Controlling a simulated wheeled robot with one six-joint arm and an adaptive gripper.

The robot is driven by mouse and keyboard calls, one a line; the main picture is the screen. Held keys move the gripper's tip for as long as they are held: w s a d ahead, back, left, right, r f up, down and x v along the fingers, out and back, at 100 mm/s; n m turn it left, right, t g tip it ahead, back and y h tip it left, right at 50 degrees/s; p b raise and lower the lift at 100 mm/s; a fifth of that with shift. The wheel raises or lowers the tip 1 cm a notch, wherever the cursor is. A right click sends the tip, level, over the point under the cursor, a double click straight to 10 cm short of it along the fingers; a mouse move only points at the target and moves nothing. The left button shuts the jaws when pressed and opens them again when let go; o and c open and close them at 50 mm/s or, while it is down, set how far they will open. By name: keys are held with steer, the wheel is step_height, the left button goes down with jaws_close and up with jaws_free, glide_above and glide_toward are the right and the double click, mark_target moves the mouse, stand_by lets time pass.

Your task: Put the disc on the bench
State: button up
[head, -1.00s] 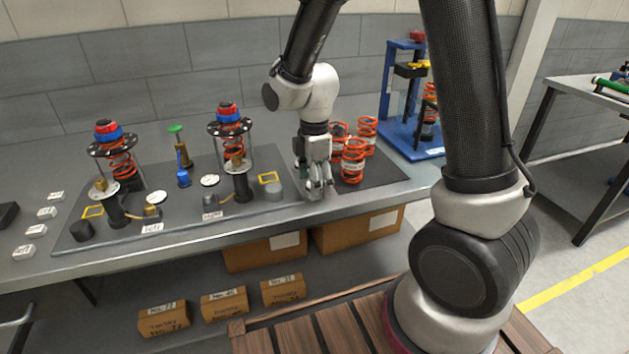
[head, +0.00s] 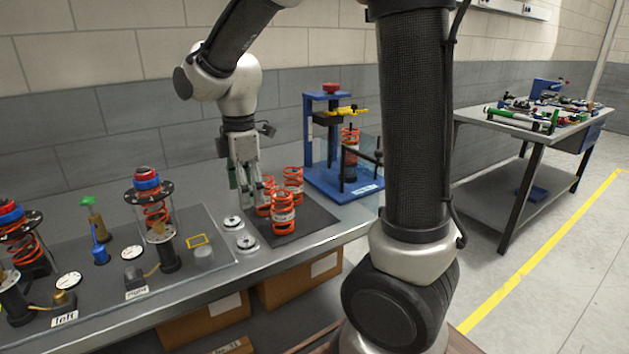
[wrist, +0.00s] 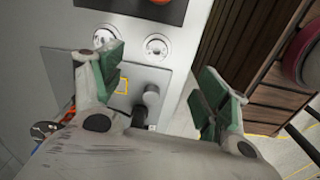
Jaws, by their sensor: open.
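Two small silver discs, a rear one (head: 232,222) and a front one (head: 246,242), lie flat and apart on the bench (head: 318,244), between the fixture plate and the dark mat. They also show in the wrist view, one (wrist: 104,36) partly beside the left finger and one (wrist: 157,46) between the fingers' directions. My gripper (head: 248,198) is open and empty, pointing down above the bench, behind the discs and left of the orange springs. Its green-padded fingers (wrist: 163,88) are spread wide with nothing between them touching. I cannot tell which disc the task names.
Several orange springs (head: 284,222) stand on the dark mat (head: 318,222) close right of my gripper. A blue press (head: 335,185) stands behind them. The fixture plate (head: 215,262) holds two spring assemblies, such as the right one (head: 155,205). Cardboard boxes (head: 300,284) sit below the bench.

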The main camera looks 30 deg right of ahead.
steer(key=s+d+r+m+t, duration=0.2)
steer(key=s+d+r+m, duration=0.2)
steer(key=s+d+m, duration=0.3)
steer(key=s+d+r+m+t, duration=0.2)
steer(key=s+d+m, duration=0.4)
steer(key=s+m, duration=0.4)
steer(key=shift+s+d+r, duration=0.35)
steer(key=shift+s+r, duration=0.3)
steer(key=shift+r, duration=0.2)
